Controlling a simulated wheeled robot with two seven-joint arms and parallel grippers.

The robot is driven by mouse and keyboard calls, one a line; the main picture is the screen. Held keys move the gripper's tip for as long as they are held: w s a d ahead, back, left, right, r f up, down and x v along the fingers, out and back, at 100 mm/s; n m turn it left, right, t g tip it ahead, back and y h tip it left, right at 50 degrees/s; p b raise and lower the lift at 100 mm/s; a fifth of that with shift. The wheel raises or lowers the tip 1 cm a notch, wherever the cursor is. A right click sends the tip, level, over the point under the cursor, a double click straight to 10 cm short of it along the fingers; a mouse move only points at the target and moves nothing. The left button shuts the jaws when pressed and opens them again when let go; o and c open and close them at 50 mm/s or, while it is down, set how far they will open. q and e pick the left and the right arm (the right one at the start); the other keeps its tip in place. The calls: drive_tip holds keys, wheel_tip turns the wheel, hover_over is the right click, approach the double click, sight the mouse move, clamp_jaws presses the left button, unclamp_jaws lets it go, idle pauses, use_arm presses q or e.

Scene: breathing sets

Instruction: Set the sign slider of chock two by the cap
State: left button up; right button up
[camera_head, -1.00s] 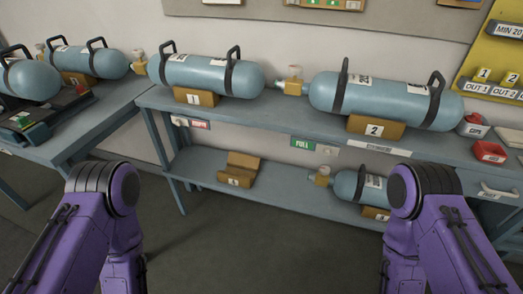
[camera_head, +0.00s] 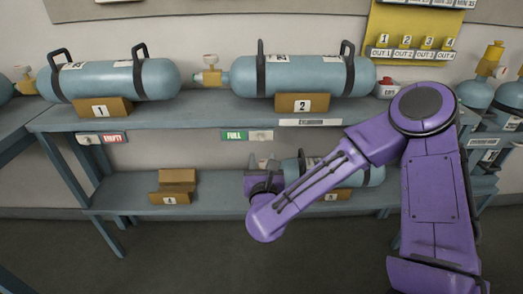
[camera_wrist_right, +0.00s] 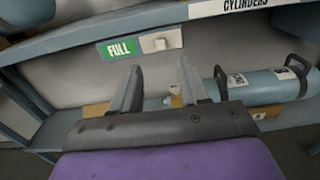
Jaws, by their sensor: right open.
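Chock two (camera_head: 304,103), a tan block marked 2, holds a blue cylinder (camera_head: 300,76) on the upper shelf. Under that shelf's edge is its sign slider, showing green FULL (camera_head: 235,135) with a pale cap (camera_head: 261,135) at the right. The wrist view also shows the FULL sign (camera_wrist_right: 121,49) and cap (camera_wrist_right: 158,42). My right gripper (camera_head: 263,163) is open and empty, just below the sign. In the wrist view its two fingers (camera_wrist_right: 158,76) point up toward the cap, which lies between and beyond their tips. My left gripper is out of view.
Chock one (camera_head: 102,107) holds another cylinder, with a red EMPTY sign (camera_head: 114,138) below. The lower shelf (camera_head: 225,203) carries an empty tan chock (camera_head: 177,181) and a cylinder (camera_head: 365,175) partly hidden by my right arm. A red-topped box (camera_head: 388,88) sits on the upper shelf.

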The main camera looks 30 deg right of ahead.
sight(261, 138)
drive_tip(key=p+x, duration=0.1)
drive_tip(key=x, duration=0.9)
clamp_jaws()
drive_tip(key=shift+a+f, duration=0.1)
